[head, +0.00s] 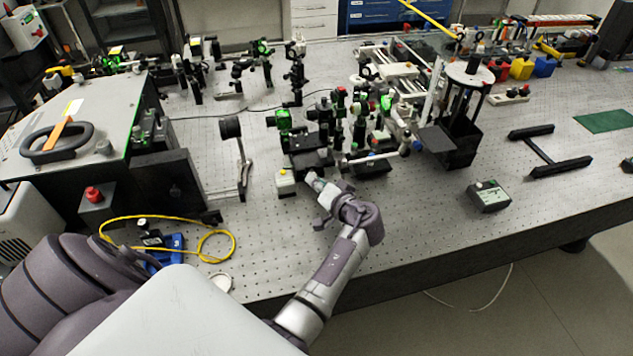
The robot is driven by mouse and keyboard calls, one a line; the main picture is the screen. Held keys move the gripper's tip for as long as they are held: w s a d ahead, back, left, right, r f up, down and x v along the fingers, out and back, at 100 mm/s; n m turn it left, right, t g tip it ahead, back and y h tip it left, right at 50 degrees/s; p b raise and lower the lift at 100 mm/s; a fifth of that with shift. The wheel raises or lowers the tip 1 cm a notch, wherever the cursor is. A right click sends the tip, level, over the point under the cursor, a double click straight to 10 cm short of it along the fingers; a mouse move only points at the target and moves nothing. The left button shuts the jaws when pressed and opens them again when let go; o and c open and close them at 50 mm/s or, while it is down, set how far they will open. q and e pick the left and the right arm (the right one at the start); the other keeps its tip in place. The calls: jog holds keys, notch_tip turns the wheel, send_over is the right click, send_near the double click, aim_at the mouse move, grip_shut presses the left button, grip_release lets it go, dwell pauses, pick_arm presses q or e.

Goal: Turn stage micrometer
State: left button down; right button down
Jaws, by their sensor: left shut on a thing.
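A dark optical stage (308,143) stands on the perforated metal bench, with green-marked and black mounts on and around it. My left gripper (318,188) is at the front of this stage. It is shut on a small part there, which appears to be the stage micrometer. The fingers and wrist mostly hide the micrometer, and its scale is too small to read. A small pale box with a yellow top (285,182) stands just left of the gripper. My right gripper is not in view.
A black mount post (243,165) stands left of the stage. A yellow cable (215,232) and a large instrument housing (75,125) occupy the left.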

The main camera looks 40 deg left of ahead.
pick_arm(q)
jog(key=shift+f+m+y+b, duration=0.2)
jog(key=shift+m+y+b, duration=0.3)
jog(key=shift+m+b, duration=0.6)
jog(key=shift+w+m+g+y+b, duration=0.1)
jog(key=shift+m+g+y+b, duration=0.3)
jog(key=shift+m+b, duration=0.55)
jog(key=shift+m+y+b, duration=0.4)
jog(key=shift+m+b, duration=0.05)
jog(key=shift+m, duration=0.2)
jog(key=shift+r, duration=0.1)
jog(key=c, duration=1.1)
grip_release()
